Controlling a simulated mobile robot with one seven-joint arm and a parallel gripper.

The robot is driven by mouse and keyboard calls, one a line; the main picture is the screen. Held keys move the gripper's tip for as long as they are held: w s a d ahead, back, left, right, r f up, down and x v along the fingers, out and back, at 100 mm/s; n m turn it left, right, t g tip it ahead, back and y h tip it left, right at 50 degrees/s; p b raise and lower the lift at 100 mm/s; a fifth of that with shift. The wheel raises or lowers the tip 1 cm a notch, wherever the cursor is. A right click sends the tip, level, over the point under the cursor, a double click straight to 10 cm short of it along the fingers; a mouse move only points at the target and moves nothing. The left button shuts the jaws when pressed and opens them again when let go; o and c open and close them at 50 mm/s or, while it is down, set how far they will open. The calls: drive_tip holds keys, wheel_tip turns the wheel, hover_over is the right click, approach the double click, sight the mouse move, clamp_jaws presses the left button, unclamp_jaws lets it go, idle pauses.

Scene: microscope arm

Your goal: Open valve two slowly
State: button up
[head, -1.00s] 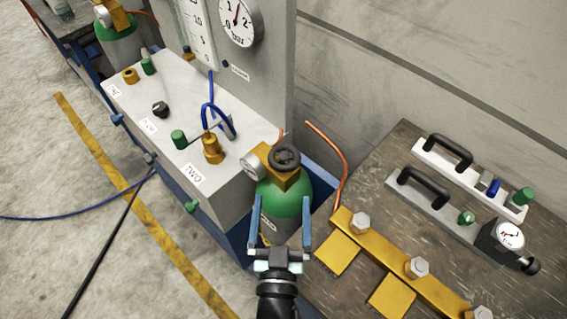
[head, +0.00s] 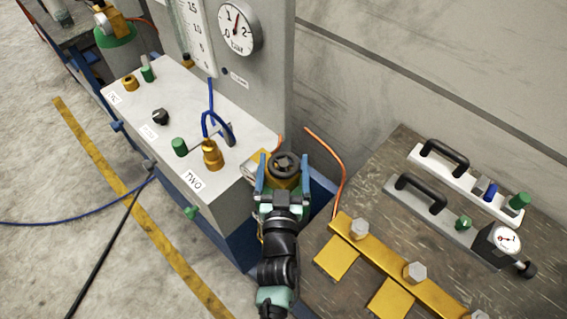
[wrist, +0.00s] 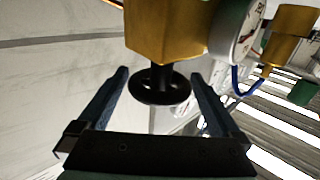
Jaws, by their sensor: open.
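A dark round handwheel (head: 284,161) sits on the brass valve body (head: 263,160) of a gas cylinder beside the white console corner labelled TWO (head: 193,180). My gripper (head: 283,166) is open, its blue fingers on either side of the handwheel. In the wrist view, the handwheel (wrist: 160,88) lies between the fingers, with gaps on both sides, and the brass body (wrist: 165,30) is beyond it. A brass fitting (head: 212,155) with a blue hose stands near the TWO label. My gripper and arm now hide the green cylinder.
A green knob (head: 180,147) and a black knob (head: 160,116) are on the console. A pressure gauge (wrist: 238,30) is close beside the brass body. An orange hose (head: 340,170) rises at the right. A dark bench (head: 390,170) with a yellow bar (head: 385,260) lies right of my arm.

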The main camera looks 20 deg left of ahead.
drive_tip(key=c, duration=1.1)
drive_tip(key=p, duration=0.3)
drive_tip(key=shift+w+d+r+n+y+p, duration=0.15)
drive_tip(key=shift+r+n+y+p, duration=0.15)
drive_tip(key=shift+r+p, duration=0.1)
drive_tip(key=shift+n+g+y+p, duration=0.3)
drive_tip(key=shift+y+p, duration=0.1)
drive_tip(key=shift+p, duration=1.45)
drive_tip(key=shift+n+y+p, duration=0.3)
drive_tip(key=shift+y+p, duration=0.2)
drive_tip(key=n+g+y, duration=0.2)
drive_tip(key=y, duration=0.1)
drive_tip(key=shift+w+d+f+g, duration=0.1)
drive_tip(key=shift+f+g, duration=0.2)
drive_tip(key=shift+n+g+y, duration=0.9)
